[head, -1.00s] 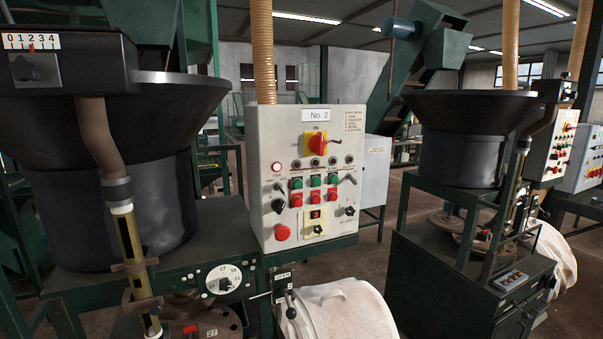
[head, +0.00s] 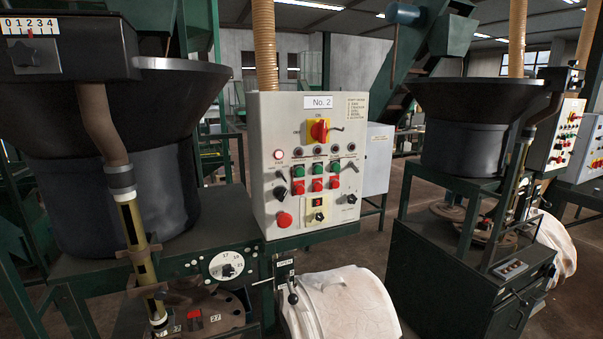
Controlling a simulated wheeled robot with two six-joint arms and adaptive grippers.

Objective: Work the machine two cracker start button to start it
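The control panel marked No. 2 (head: 354,222) stands upright in the middle of the head view. A row of three green buttons is on it: left (head: 298,172), middle (head: 316,170) and right (head: 333,168). Three red buttons (head: 317,185) sit directly below them. The small labels are too blurred to tell which green button is the cracker start. A red rotary switch (head: 319,130) on a yellow plate is above, and a white-red lamp (head: 279,155) is at upper left. Neither of my grippers is in view.
A large red mushroom button (head: 284,220) is at the panel's lower left. A dark hopper (head: 120,200) stands left of the panel. A white bulk bag (head: 350,305) is below it. A second machine (head: 465,245) stands to the right, with bare floor between.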

